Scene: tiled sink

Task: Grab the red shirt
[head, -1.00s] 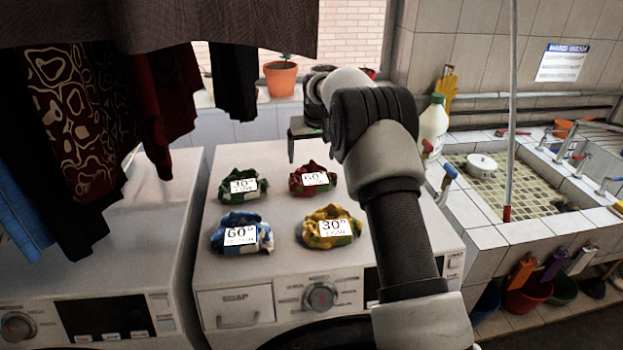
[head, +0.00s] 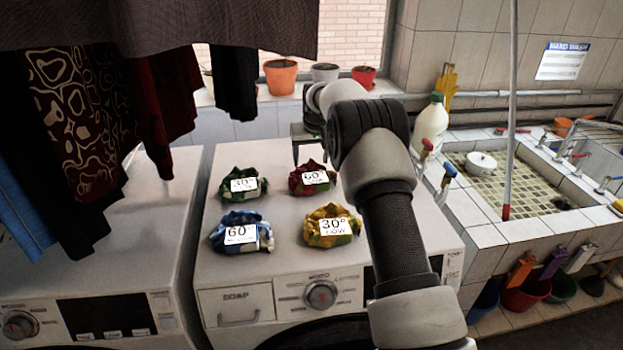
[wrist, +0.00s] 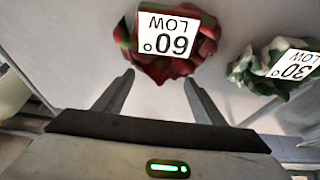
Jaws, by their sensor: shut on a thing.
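The red shirt (head: 309,187) is a crumpled bundle with a white "60° LOW" label, on top of the right washing machine (head: 215,272). It fills the top middle of the wrist view (wrist: 172,66). My gripper (head: 308,158) is low at the shirt's far side in the head view, partly hidden by my arm. In the wrist view my gripper's two fingertips (wrist: 158,78) stand apart, at either side of the shirt's near edge, shut on it. The shirt appears to rest on the machine top.
Beside it lie a green-and-white bundle (head: 240,187), a blue one (head: 238,239) and a yellow one (head: 327,233), each labelled. Dark clothes (head: 75,90) hang at the left. A tiled sink (head: 512,190) is at the right.

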